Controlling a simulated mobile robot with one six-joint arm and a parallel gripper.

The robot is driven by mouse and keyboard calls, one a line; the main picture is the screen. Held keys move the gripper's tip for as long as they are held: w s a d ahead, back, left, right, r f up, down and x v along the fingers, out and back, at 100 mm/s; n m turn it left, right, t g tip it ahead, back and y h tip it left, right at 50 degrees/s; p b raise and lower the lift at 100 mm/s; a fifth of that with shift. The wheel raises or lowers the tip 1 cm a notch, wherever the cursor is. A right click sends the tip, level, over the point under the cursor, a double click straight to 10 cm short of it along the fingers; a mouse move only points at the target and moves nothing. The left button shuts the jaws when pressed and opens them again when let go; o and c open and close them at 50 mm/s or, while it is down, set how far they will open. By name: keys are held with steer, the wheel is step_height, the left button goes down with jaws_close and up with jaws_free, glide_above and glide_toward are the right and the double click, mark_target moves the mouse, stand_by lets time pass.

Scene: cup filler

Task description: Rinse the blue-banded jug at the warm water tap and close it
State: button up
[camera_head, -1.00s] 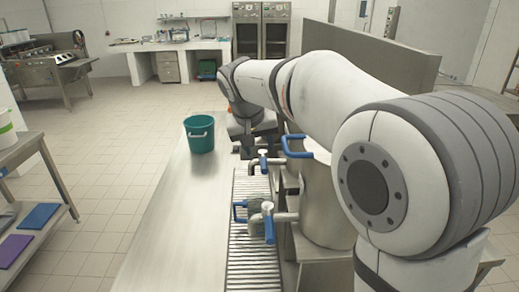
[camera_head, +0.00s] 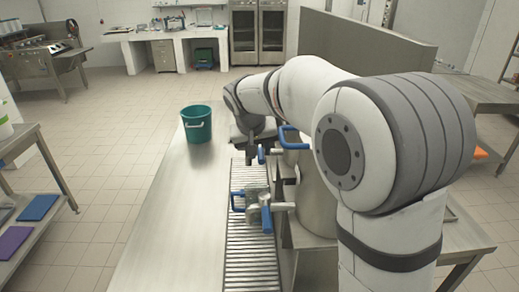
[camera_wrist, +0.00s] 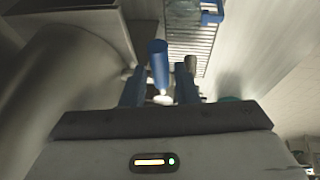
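A grey jug (camera_head: 256,190) with a blue handle (camera_head: 237,201) stands on the slatted grate below the near blue-handled tap (camera_head: 266,217). The jug also shows blurred at the top of the wrist view (camera_wrist: 183,13); its band is not clear. The far tap's blue lever (camera_head: 261,154) is beside my gripper (camera_head: 252,156). In the wrist view, my gripper (camera_wrist: 160,86) has its fingers apart, with the blue lever (camera_wrist: 158,66) between or just beyond them. I cannot see a firm contact. Which tap is warm is not legible.
The slatted grate (camera_head: 250,262) runs along the steel counter (camera_head: 185,215). A green bucket (camera_head: 197,125) stands at the counter's far end. The counter's left side is clear.

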jaws_close()
steer(key=shift+a, duration=0.1)
steer(key=shift+w+a+r+m+g+h, duration=0.1)
steer(key=shift+w+a+m+g+h, duration=0.15)
steer(key=shift+a+m, duration=0.45)
steer(key=shift+a+m+g+h, duration=0.15)
steer(key=shift+a+m+h, duration=0.15)
steer(key=shift+m, duration=0.7)
steer(key=shift+w+a+m, duration=0.15)
steer(key=shift+a+m, duration=0.1)
steer(key=shift+m, duration=0.25)
steer(key=shift+h, duration=0.25)
stand_by(5.1)
